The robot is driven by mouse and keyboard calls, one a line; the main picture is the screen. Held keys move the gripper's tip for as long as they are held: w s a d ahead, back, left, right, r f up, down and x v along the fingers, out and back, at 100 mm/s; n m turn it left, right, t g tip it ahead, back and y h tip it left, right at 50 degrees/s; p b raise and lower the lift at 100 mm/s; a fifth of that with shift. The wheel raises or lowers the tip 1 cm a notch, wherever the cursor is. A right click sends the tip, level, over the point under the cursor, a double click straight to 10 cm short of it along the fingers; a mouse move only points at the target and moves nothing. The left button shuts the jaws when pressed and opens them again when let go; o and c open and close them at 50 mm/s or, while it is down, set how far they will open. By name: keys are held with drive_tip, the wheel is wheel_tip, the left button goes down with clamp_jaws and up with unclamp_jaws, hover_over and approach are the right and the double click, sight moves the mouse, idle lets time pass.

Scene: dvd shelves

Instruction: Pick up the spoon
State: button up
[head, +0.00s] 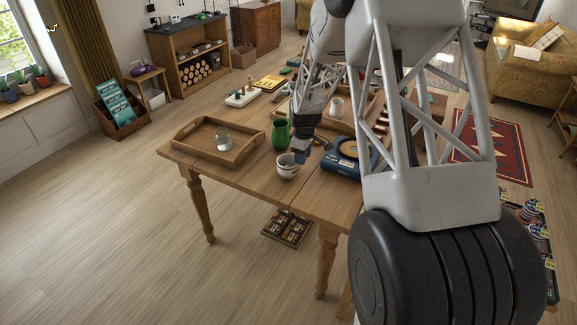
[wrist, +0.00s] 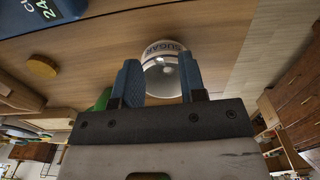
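A small white bowl (head: 287,172) stands near the front edge of the wooden table. In the wrist view the white bowl (wrist: 160,45) bears the word SUGAR and has a grey inside with bright glints. I cannot clearly make out a spoon; anything in the bowl is too small or hidden to tell. My gripper (head: 304,154) is just above and to the right of the bowl. In the wrist view my gripper (wrist: 160,72) is open, its two blue fingers apart, with the bowl showing between and beyond them. I see nothing held.
A green jug (head: 280,134) stands close behind the bowl. A blue box (head: 338,170) lies to the right. A wooden tray (head: 176,142) with a glass (head: 223,140) is to the left. The table's front edge (head: 270,198) is close to the bowl.

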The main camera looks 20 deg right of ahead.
drive_tip(key=shift+f, duration=2.1)
drive_tip(key=shift+c, duration=0.3)
clamp_jaws()
